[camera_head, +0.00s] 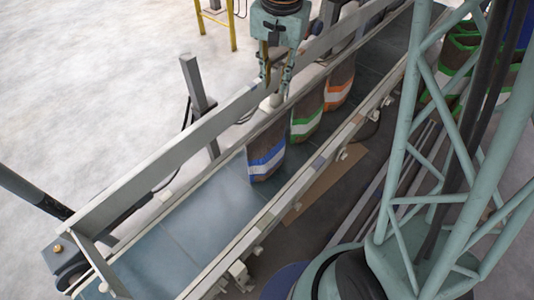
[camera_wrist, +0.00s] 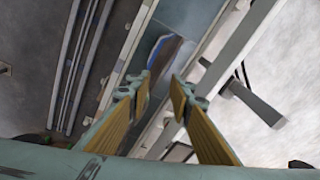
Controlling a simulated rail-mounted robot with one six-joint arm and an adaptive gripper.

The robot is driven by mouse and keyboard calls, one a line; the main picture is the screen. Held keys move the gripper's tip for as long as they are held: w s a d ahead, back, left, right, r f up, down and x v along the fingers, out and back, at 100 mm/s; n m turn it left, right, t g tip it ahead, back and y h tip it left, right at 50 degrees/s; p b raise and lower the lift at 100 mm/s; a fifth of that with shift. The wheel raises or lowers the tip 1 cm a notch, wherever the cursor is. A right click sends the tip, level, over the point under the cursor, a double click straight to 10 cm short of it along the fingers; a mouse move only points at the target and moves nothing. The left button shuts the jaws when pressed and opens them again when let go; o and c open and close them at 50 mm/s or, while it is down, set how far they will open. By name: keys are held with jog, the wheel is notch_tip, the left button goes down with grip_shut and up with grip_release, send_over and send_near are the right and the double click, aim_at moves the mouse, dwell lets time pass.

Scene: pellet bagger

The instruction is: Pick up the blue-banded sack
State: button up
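The blue-banded sack (camera_head: 266,160) stands on the conveyor, brown with a blue and white band. My gripper (camera_head: 275,86) hangs above and behind it in the head view, apart from the sack. In the wrist view, the two yellow-brown fingers of my gripper (camera_wrist: 157,84) are spread with an empty gap between them. The blue-banded sack (camera_wrist: 167,60) shows beyond the fingertips, partly in shadow.
A green-banded sack (camera_head: 306,118) and an orange-banded sack (camera_head: 339,84) stand farther up the conveyor (camera_head: 213,208). Rails run along both its sides. The belt in front of the blue-banded sack is bare. More green-banded sacks (camera_head: 459,48) are at the upper right.

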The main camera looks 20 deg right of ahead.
jog(key=w+f+m, duration=0.2)
jog(key=w+f, duration=0.3)
jog(key=f, duration=0.6)
jog(key=m+g, duration=0.1)
jog(key=m, duration=0.1)
send_over(268, 136)
jog(key=f, duration=1.4)
jog(key=shift+w+f, duration=0.2)
jog(key=shift+f, duration=0.5)
jog(key=shift+f, duration=0.1)
jog(key=shift+f+b, duration=0.6)
jog(key=shift+f, duration=3.55)
jog(key=shift+w+a+f+b, duration=0.15)
jog(key=shift+f+b, duration=0.5)
jog(key=shift+f, duration=1.95)
jog(key=shift+c, duration=0.7)
